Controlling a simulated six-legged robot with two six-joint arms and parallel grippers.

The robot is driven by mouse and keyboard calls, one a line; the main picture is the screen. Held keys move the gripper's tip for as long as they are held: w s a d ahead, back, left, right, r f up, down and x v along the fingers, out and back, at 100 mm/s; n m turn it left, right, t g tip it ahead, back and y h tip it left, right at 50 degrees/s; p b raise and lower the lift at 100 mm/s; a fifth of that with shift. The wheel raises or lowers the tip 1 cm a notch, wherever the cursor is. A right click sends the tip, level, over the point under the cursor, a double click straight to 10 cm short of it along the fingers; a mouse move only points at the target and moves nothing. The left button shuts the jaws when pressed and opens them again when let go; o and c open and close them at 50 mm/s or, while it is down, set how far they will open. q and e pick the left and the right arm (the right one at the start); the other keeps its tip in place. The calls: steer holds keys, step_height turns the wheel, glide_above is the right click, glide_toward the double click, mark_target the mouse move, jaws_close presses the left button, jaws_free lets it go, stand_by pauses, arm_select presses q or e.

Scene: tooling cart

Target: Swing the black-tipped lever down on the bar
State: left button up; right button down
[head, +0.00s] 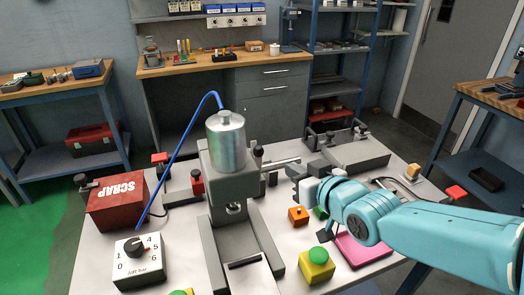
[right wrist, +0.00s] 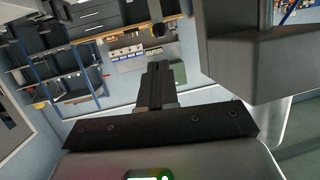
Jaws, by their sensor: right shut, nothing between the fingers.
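The black-tipped lever (head: 258,153) stands roughly upright beside the right side of the grey press, its dark knob at the top. What looks like the same dark knob (right wrist: 158,30) shows in the right wrist view, beyond the fingertips. A pale horizontal bar (head: 281,163) runs right from near the lever; I cannot tell if this is the task's bar. My right gripper (head: 292,171) is shut and empty, to the right of the lever and apart from it. Its dark fingers (right wrist: 158,85) also show in the wrist view. My left gripper is not in view.
The press (head: 232,185) with a silver cylinder (head: 227,140) stands mid-cart. A red SCRAP bin (head: 117,203) and a dial box (head: 138,262) are left. An orange block (head: 298,215), a yellow button box (head: 317,267) and a pink pad (head: 360,250) lie near my right arm.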

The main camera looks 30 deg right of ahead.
steer(key=p, duration=0.3)
glide_toward(261, 151)
steer(key=x, duration=0.6)
steer(key=shift+w+f, duration=0.15)
steer(key=shift+w, duration=0.2)
